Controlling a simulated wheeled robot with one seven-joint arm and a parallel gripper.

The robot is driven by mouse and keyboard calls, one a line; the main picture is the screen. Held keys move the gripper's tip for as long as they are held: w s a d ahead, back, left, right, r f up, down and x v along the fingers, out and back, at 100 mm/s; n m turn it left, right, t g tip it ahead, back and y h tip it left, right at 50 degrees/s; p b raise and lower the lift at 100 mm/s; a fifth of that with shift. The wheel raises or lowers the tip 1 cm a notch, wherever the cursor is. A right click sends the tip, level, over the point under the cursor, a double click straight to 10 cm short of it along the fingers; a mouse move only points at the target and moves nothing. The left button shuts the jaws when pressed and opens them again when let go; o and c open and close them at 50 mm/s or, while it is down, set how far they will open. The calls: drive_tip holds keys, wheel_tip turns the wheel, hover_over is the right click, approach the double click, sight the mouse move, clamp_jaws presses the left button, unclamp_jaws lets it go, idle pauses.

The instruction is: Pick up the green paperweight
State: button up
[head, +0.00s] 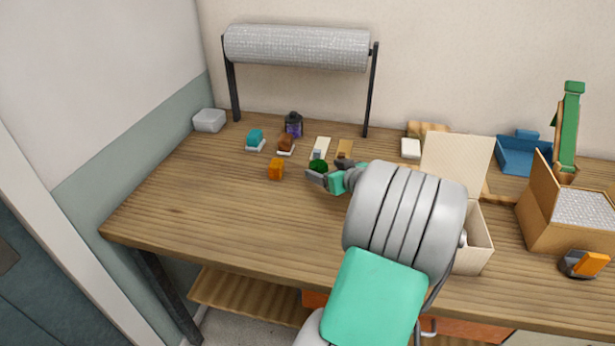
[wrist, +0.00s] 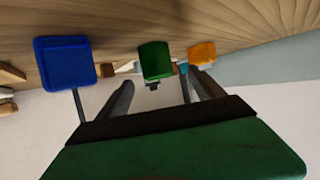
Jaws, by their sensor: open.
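The green paperweight (head: 318,167) is a small dark green piece on the wooden table, partly hidden behind my gripper (head: 325,177) in the head view. In the wrist view the green paperweight (wrist: 155,58) lies ahead of my gripper (wrist: 158,80), roughly in line with the gap between the two fingers. The fingers are spread and hold nothing. I cannot tell the exact distance between the fingertips and the paperweight.
An orange block (head: 276,169) is left of the paperweight; a blue block (wrist: 65,62) lies on its other side. Behind stand small cards (head: 320,146), a brown piece (head: 286,143) and a dark jar (head: 294,124). An open carton (head: 480,240) is right. The table's front left is clear.

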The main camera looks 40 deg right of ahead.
sight(314, 163)
drive_tip(key=x, duration=0.4)
drive_tip(key=p+x, duration=0.1)
drive_tip(key=x, duration=0.2)
drive_tip(key=shift+w+d, duration=0.25)
drive_tip(key=shift+w, duration=0.15)
clamp_jaws()
idle(0.3)
